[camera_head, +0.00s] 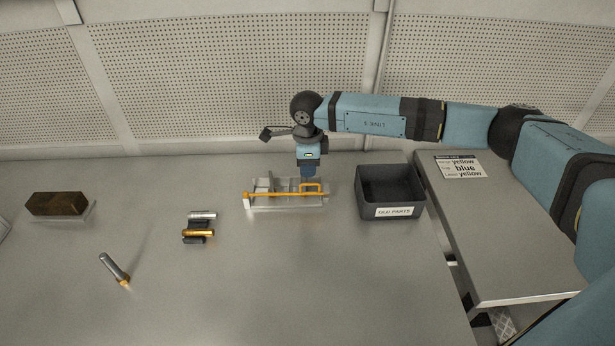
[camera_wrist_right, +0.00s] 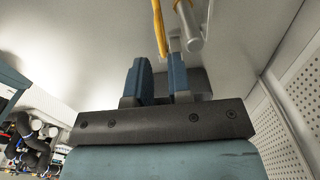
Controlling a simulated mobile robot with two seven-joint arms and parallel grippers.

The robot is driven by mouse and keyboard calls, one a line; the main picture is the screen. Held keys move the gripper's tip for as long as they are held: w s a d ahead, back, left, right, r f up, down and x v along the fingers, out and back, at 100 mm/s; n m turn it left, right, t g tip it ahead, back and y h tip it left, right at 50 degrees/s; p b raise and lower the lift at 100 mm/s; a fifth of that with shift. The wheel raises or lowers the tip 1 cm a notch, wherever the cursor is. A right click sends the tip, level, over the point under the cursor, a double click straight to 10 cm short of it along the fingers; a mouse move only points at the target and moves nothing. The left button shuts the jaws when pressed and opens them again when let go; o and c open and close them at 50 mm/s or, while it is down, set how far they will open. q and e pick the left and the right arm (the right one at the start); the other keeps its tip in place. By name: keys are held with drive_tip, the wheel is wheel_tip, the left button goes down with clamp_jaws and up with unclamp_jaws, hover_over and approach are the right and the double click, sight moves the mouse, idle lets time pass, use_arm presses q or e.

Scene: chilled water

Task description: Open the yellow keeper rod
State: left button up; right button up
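The yellow keeper rod (camera_head: 285,195) lies across the front of a pale metal fixture (camera_head: 284,208) on the bench, with a raised yellow loop near its right end. My right gripper (camera_head: 308,178) points down at the fixture's right part, just behind the loop. In the right wrist view its two blue fingers (camera_wrist_right: 158,70) stand apart with a gap between them. Yellow rod (camera_wrist_right: 158,28) shows beyond the fingertips, next to a grey cylinder (camera_wrist_right: 188,28). I cannot tell whether a finger touches the rod. My left gripper is not in view.
A dark bin (camera_head: 391,197) labelled "OLD PARTS" stands right of the fixture. A sign (camera_head: 459,167) lies on the side table. Silver (camera_head: 202,215) and orange (camera_head: 198,233) cylinders, a grey tool (camera_head: 113,267) and a brown block (camera_head: 57,204) lie left. The front bench is clear.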

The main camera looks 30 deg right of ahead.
sight(307, 184)
drive_tip(key=shift+f, duration=2.35)
clamp_jaws()
drive_tip(key=shift+a, duration=0.1)
